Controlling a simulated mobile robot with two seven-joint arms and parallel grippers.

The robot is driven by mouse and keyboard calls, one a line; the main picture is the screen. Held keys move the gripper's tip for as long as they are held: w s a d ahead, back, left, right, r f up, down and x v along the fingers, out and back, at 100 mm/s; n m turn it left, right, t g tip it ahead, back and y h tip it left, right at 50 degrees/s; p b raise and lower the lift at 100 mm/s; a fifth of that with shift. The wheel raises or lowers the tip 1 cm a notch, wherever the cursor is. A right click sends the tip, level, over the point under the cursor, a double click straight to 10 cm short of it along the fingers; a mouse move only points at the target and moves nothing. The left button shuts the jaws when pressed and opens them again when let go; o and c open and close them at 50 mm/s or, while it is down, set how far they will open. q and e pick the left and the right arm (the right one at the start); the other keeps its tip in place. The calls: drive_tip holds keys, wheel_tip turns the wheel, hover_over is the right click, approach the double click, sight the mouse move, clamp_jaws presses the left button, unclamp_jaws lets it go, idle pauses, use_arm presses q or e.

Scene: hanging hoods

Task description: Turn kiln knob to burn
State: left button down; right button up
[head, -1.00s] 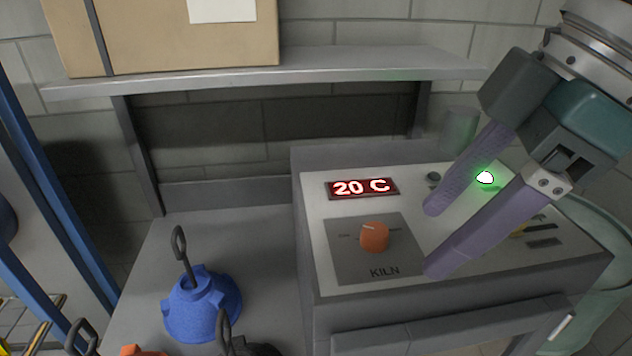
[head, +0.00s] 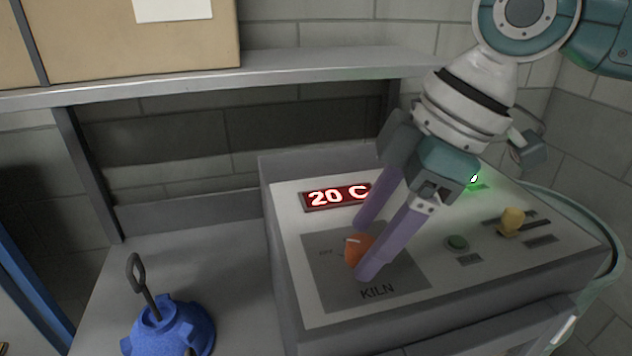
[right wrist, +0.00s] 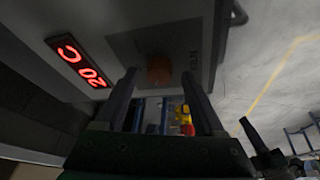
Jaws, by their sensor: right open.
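The orange kiln knob (head: 357,250) sits on a grey plate marked KILN (head: 330,285) on the sloping top of the kiln control box (head: 290,225). Its white mark points toward the upper left. My right gripper (head: 364,250) is open, with its two purple fingers at the knob, one behind it and one in front, partly covering it. I cannot tell whether they touch it. In the right wrist view the knob (right wrist: 159,70) shows beyond and between the fingertips (right wrist: 160,80). The burn label is hidden or too small to read. My left gripper is not in view.
A red display (head: 335,196) reads 20 C. A green light (head: 474,179), a green button (head: 457,243) and a yellow lever (head: 512,220) are on the panel's right. A blue hood (head: 170,328) stands at the lower left. A shelf with a cardboard box (head: 140,45) is behind.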

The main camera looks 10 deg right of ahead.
drive_tip(key=shift+f, duration=0.3)
drive_tip(key=shift+c, duration=0.2)
clamp_jaws()
